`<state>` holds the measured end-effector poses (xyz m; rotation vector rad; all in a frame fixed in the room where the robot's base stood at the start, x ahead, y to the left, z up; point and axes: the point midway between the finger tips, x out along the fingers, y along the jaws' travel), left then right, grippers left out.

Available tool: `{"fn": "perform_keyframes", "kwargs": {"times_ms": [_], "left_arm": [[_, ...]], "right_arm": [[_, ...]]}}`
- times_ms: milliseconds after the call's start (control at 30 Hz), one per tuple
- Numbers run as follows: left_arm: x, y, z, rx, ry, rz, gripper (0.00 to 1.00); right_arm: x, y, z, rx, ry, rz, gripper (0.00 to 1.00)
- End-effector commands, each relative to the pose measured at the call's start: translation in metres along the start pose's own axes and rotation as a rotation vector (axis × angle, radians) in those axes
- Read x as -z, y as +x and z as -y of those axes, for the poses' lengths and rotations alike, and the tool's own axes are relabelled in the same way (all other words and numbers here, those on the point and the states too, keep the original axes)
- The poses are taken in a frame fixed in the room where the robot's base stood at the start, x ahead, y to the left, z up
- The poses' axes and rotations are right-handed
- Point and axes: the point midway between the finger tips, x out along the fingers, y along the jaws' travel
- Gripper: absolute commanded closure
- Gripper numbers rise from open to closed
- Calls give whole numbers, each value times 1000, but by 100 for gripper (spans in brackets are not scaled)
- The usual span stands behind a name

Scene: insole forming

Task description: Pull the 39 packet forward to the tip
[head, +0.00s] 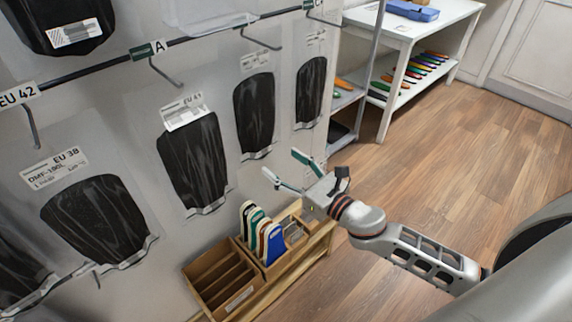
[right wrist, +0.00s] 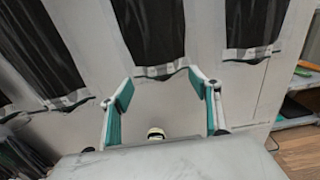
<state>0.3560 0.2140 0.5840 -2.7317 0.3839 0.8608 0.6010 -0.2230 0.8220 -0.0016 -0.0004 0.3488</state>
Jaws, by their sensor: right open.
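Several clear packets with black insoles hang on a pale wall panel in the head view. One label reads EU 38, on the packet at left (head: 97,222); another reads EU 41, on the packet in the middle (head: 192,160). Two packets further right, one nearer (head: 254,115) and one farther (head: 310,92), have labels too small to read, so I cannot tell which is 39. My right gripper (head: 285,168) is open and empty, below and in front of these right-hand packets. In the right wrist view its spread fingers (right wrist: 160,88) face the panel below hanging packets. My left gripper is out of view.
A wooden organizer (head: 222,280) holding several coloured insoles (head: 262,237) stands below the packets, near my right gripper. Metal hooks (head: 165,73) jut from the rail. A white shelf table (head: 402,30) stands at the back. The wooden floor (head: 440,150) is clear at right.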

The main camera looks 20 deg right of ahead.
Motion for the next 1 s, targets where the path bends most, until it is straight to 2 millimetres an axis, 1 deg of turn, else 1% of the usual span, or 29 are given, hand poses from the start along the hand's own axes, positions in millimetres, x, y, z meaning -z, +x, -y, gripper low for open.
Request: {"fn": "perform_keyframes", "kwargs": {"times_ms": [167, 400, 533, 700, 967, 1000], "left_arm": [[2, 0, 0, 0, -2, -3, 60], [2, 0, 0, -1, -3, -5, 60], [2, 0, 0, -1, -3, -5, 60], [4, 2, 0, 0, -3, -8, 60], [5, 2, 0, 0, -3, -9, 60], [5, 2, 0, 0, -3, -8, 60]], "right_arm": [[-2, 17, 0, 1, 1, 3, 38], [-1, 53, 0, 1, 2, 2, 38], [0, 67, 0, 1, 2, 0, 38], [0, 76, 0, 0, 2, 0, 38], [0, 77, 0, 0, 2, 0, 38], [0, 77, 0, 0, 2, 0, 41]]}}
